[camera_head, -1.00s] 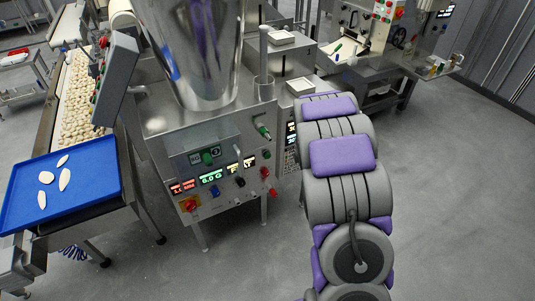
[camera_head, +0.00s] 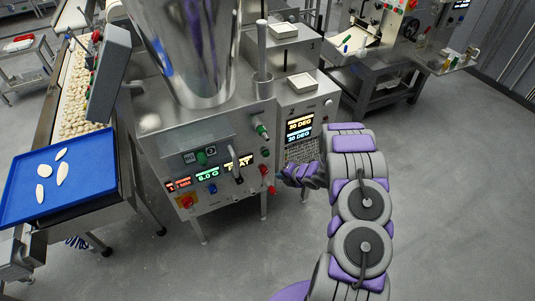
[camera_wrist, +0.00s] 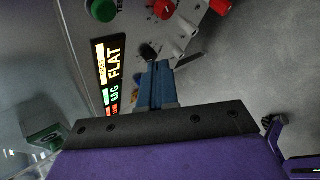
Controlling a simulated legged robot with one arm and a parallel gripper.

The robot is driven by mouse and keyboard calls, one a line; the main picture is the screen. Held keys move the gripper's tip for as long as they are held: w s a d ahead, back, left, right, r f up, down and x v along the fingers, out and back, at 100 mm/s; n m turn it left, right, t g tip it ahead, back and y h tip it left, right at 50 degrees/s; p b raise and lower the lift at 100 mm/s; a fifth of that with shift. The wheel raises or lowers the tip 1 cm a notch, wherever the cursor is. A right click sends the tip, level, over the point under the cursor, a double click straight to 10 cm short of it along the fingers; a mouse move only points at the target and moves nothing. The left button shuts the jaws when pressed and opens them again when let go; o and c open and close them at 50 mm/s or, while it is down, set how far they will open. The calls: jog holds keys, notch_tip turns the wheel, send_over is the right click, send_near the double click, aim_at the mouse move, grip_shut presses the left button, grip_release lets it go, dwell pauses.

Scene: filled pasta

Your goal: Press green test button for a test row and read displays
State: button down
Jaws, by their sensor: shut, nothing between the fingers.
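A green button-like part (camera_wrist: 45,138) also shows at the lower left of the wrist view. A red display (camera_head: 178,184), a green display (camera_head: 207,174) reading about "6.0 G" and a pale display (camera_head: 239,162) reading "FLAT" run across the panel. The "FLAT" display (camera_wrist: 113,62) is clear in the wrist view. My gripper (camera_wrist: 158,66) is shut and empty, near a black knob (camera_wrist: 148,52) and apart from the green button. In the head view its tips are hard to make out.
A side cabinet has two displays (camera_head: 299,129) reading "30 DEG". A green knob (camera_head: 262,131) and red knobs (camera_head: 265,170) stick out at the panel's right. A blue tray (camera_head: 60,178) with pasta pieces stands left. Floor at the right is clear.

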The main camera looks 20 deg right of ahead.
aim_at(267, 154)
jog(key=shift+a, duration=0.15)
jog(key=shift+w, duration=0.1)
jog(key=w+p, duration=0.4)
jog(key=w, duration=0.4)
jog(key=shift+w, duration=0.35)
jog(key=shift+w, duration=0.15)
dwell(2.0)
jog(key=shift+w+a+r, duration=0.1)
jog(key=shift+w, duration=0.1)
